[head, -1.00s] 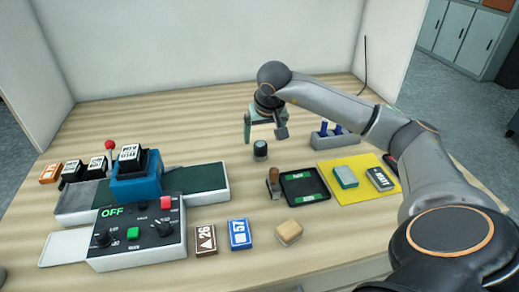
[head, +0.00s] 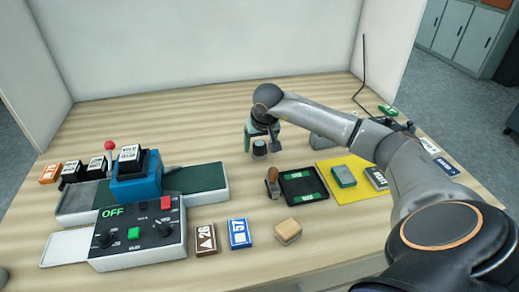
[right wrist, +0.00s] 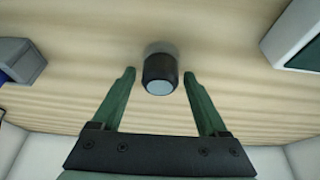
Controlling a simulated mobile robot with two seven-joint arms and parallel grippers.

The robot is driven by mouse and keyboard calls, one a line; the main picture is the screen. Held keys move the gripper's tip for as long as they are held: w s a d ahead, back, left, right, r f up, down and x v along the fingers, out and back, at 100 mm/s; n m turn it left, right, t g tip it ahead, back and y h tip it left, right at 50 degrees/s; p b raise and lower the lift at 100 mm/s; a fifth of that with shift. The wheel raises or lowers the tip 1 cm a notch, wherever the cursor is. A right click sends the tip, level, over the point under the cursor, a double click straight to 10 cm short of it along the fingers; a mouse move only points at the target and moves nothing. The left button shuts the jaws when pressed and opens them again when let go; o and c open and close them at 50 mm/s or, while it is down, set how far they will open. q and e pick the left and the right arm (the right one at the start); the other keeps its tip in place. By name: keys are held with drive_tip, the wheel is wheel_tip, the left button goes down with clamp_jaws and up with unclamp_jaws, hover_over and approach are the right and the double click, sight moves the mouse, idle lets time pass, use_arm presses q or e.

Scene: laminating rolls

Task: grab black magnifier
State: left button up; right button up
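The black magnifier (head: 260,149) is a small dark upright cylinder with a pale glassy top, standing on the wooden table. In the right wrist view the magnifier (right wrist: 160,76) shows at the upper middle, in line with the gap between the fingers. My right gripper (head: 261,140) is open and empty, low over the table at the magnifier. In the right wrist view, the two green fingertips of my right gripper (right wrist: 159,73) lie to either side of it with visible gaps. My left gripper is not in view.
Right of the magnifier lie a wooden-handled stamp (head: 272,183), a black tray (head: 303,198) and a yellow mat (head: 340,203) with blocks. A grey holder (head: 322,141) is partly behind my arm. A control machine (head: 140,240) fills the left. Bare table lies between machine and magnifier.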

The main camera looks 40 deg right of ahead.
drive_tip(key=c, duration=1.1)
drive_tip(key=shift+r, duration=0.1)
drive_tip(key=shift+c, duration=0.2)
